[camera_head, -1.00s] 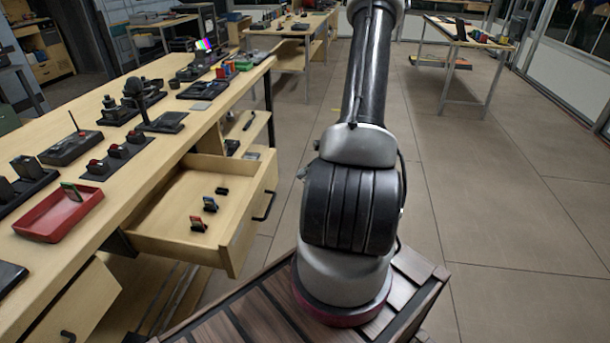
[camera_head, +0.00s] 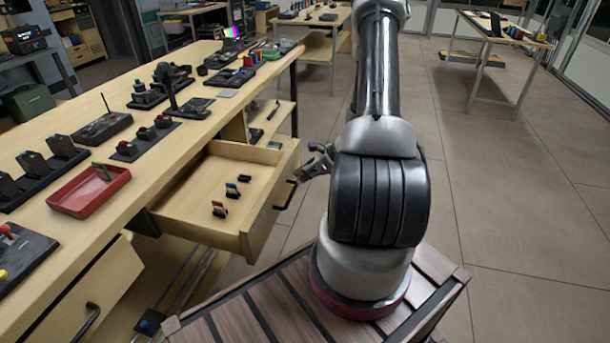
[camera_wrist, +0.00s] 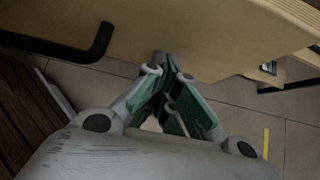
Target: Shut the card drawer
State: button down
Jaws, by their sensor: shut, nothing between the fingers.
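The card drawer (camera_head: 193,212) stands pulled out from the wooden bench, with several small cards or card holders (camera_head: 220,208) lying inside it. Its dark bar handle (camera_head: 287,195) is on the front panel, and it also shows at the upper left of the wrist view (camera_wrist: 98,42). My gripper (camera_head: 312,165) is just outside the drawer front, near the far end of the handle. In the wrist view my gripper (camera_wrist: 165,62) is shut and empty, its fingertips close to the front panel (camera_wrist: 200,35) and right of the handle. I cannot tell whether they touch the panel.
The bench top (camera_head: 150,165) carries a red tray (camera_head: 90,190) and several dark devices. A second drawer (camera_head: 95,290), with its own handle, is at the lower left. Open shelves (camera_head: 270,125) lie beyond the card drawer. The floor (camera_head: 520,200) at right is clear.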

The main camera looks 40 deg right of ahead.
jog(key=w+a, duration=0.5)
jog(key=w, duration=0.2)
jog(key=w+a, duration=0.6)
jog(key=w, duration=0.2)
jog(key=w+a, duration=0.6)
jog(key=w, duration=0.1)
jog(key=shift+w+a, duration=0.2)
jog(key=shift+a, duration=0.05)
jog(key=shift+w+a, duration=0.25)
jog(key=shift+w, duration=0.05)
jog(key=shift+a+r, duration=0.1)
jog(key=shift+r, duration=0.05)
